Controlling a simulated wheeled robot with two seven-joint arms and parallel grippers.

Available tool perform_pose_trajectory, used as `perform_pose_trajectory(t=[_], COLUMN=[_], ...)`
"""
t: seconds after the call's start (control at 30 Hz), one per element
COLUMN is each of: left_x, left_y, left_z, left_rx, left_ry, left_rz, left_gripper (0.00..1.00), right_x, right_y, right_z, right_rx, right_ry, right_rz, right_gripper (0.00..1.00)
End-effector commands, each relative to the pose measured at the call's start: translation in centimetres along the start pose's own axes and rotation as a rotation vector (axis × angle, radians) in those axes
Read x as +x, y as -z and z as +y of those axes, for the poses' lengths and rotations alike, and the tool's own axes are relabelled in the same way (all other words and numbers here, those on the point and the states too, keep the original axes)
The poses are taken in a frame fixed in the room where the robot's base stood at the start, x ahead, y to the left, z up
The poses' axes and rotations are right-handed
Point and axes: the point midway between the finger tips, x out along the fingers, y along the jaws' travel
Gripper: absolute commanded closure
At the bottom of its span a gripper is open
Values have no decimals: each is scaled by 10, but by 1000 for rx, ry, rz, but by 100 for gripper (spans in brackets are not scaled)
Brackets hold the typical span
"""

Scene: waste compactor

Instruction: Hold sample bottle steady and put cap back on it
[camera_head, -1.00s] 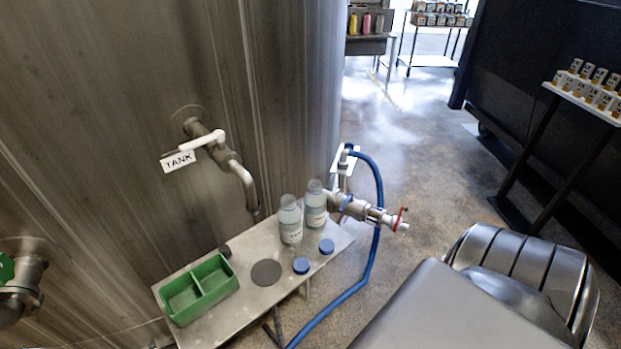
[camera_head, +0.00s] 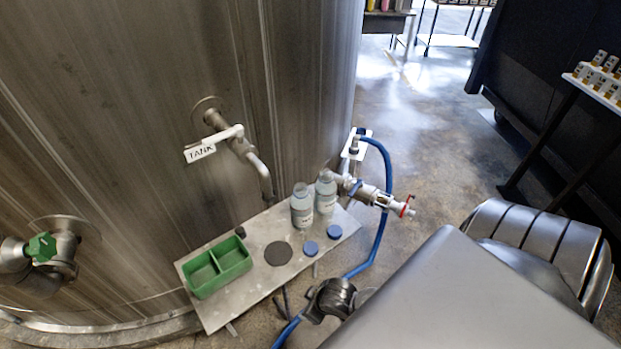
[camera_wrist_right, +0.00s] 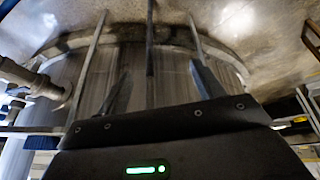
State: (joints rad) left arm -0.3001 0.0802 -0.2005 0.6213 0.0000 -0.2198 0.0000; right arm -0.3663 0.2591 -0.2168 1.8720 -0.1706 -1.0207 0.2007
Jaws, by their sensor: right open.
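Two clear sample bottles with pale labels stand upright side by side on a narrow metal shelf (camera_head: 222,316): a left bottle (camera_head: 302,209) and a right bottle (camera_head: 325,196). Neither appears to wear a cap. Two blue caps lie on the shelf in front of them, a left cap (camera_head: 311,249) and a right cap (camera_head: 334,232). In the right wrist view my right gripper (camera_wrist_right: 160,72) has its two dark fingers spread apart with nothing between them. No bottle or cap shows clearly there. My left gripper is not in view.
A green two-part tray (camera_head: 218,268) and a dark round disc (camera_head: 278,253) share the shelf. The tank outlet pipe (camera_head: 258,172) hangs above the shelf. A valve (camera_head: 385,198) and blue hose (camera_head: 385,235) border its right end. The steel tank wall rises behind.

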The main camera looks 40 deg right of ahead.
Motion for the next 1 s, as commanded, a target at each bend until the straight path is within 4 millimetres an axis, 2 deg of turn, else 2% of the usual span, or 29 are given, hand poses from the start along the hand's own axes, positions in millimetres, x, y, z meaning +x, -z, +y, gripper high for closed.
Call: perform_pose_trajectory(t=[0.03, 0.17, 0.3, 0.5, 0.67, 0.77, 1.0], left_x=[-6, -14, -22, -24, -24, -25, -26], left_y=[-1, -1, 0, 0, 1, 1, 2], left_z=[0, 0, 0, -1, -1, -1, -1], left_rx=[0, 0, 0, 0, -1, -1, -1], left_ry=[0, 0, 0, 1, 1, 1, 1], left_rz=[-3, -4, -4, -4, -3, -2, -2], left_gripper=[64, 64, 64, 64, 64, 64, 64], right_x=[-22, -66, -114, -124, -119, -116, -128], right_y=[16, 47, 92, 131, 144, 143, 118], right_z=[0, 2, 5, 12, 29, 52, 131], right_rx=[-12, -43, -126, -263, -362, -408, -394], right_ry=[-4, -16, -22, 25, 93, 139, 202], right_rz=[22, 72, 174, 284, 297, 256, 52], right_gripper=[32, 32, 32, 32, 32, 32, 32])
